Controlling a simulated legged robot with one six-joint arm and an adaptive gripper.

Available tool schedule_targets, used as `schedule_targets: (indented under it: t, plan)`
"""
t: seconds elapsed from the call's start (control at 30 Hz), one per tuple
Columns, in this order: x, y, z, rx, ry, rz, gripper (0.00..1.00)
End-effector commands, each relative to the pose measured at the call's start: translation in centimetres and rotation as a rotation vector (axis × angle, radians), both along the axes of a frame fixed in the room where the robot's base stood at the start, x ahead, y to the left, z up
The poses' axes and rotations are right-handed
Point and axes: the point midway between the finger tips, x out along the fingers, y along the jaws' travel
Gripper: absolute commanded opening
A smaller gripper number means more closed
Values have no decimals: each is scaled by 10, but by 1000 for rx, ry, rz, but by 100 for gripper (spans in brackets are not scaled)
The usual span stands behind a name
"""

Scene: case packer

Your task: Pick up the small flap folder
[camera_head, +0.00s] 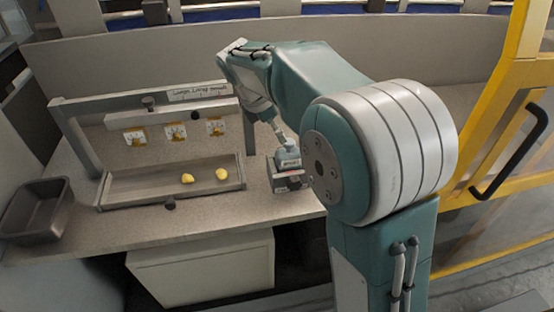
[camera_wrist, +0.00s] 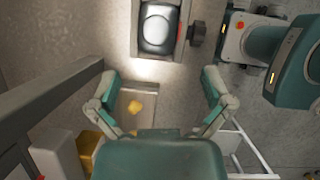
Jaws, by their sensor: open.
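My gripper (camera_wrist: 159,80) is open in the wrist view, its two teal-and-grey fingers spread apart with nothing held between them. No thing in view can be named with certainty as the small flap folder. A dark rounded piece in a grey frame (camera_wrist: 158,28) with a red mark lies beyond the fingertips, apart from them. In the head view a small teal-and-grey unit with a dark, red-marked front (camera_head: 288,172) is at the end of my arm, on or just above the bench. I cannot tell there where my fingers end.
A framed station with a shallow tray (camera_head: 125,188) stands on the bench (camera_head: 140,232). Yellow lumps (camera_head: 221,174) lie in the tray. A dark empty bin (camera_head: 38,210) is at the left. A yellow-framed door (camera_head: 490,110) is at the right. Bench front is mostly clear.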

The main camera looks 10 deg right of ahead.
Motion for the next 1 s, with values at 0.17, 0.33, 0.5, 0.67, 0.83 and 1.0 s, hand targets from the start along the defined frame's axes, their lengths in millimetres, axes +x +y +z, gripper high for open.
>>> schedule_targets:
  t: [0.17,0.33,0.5,0.67,0.83,1.0]
  plan:
    - [2,-4,-28,-8,3,-2,100]
    - [3,-1,-40,-12,2,-1,100]
    - [8,-16,-63,-11,4,-3,100]
    - [9,-28,-80,-6,1,-3,100]
    - [10,-29,-84,-5,0,-3,100]
    - [10,-25,-83,-9,0,-2,73]
